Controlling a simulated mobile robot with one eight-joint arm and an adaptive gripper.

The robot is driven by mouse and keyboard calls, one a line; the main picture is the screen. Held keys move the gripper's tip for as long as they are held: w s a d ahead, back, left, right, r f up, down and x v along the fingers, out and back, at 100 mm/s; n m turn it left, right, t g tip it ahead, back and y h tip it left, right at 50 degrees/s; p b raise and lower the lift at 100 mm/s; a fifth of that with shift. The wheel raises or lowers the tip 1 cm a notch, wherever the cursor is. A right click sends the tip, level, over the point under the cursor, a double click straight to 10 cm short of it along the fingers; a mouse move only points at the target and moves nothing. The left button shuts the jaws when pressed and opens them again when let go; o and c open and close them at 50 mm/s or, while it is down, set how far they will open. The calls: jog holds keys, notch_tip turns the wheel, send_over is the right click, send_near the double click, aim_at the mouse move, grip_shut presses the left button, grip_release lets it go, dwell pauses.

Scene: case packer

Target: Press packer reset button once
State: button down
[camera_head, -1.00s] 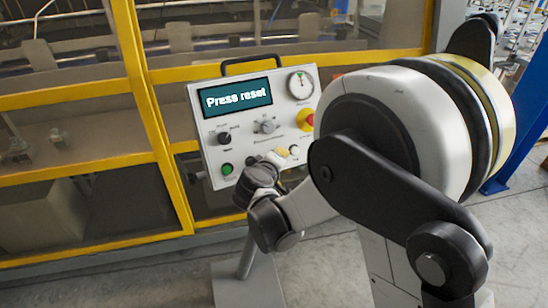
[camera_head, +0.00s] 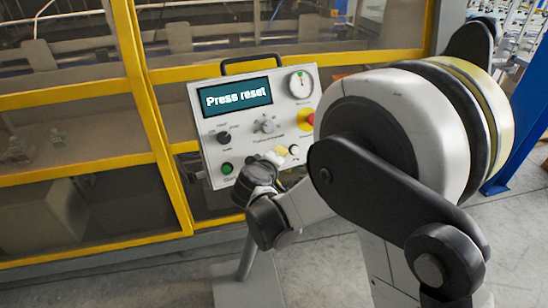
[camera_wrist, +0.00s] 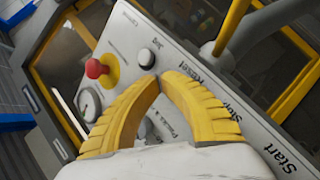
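The packer's control panel (camera_head: 205,125) stands tilted on a post, its screen (camera_head: 236,97) reading "Press reset". In the wrist view, the panel (camera_wrist: 185,45) shows the printed word Reset (camera_wrist: 203,73) just right of my fingertips. My gripper (camera_wrist: 160,78) has its curved yellow fingers brought together at the tips, with nothing seen between them. The tips are close over the panel's face near that label; contact cannot be told. The reset button itself is not clearly seen and appears hidden behind the fingers. In the head view my gripper (camera_head: 281,152) is at the panel's lower part.
A red emergency stop (camera_wrist: 96,68) on yellow and a round button (camera_wrist: 147,58) near the word Jog sit close to the fingers. A green button (camera_head: 227,168) is at the panel's lower left. A yellow-framed guard (camera_head: 150,100) stands behind.

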jog(key=shift+w+a+f, duration=0.15)
jog(key=shift+w+f, duration=0.05)
jog(key=shift+w, duration=0.05)
dwell(0.4)
jog(key=shift+s, duration=0.1)
jog(key=shift+s+d+r, duration=0.3)
jog(key=shift+s+r, duration=0.1)
jog(key=shift+s, duration=0.15)
jog(key=shift+s+d+r+p, duration=0.1)
jog(key=shift+s+d+r, duration=0.25)
jog(key=shift+s, duration=0.3)
jog(key=shift+s+d+r+p, duration=0.1)
jog(key=shift+s+d+r, duration=0.2)
jog(key=shift+s+r, duration=0.3)
jog(key=shift+s+d+r+p, duration=0.1)
jog(key=shift+s+d+r, duration=0.2)
jog(key=shift+s, duration=0.4)
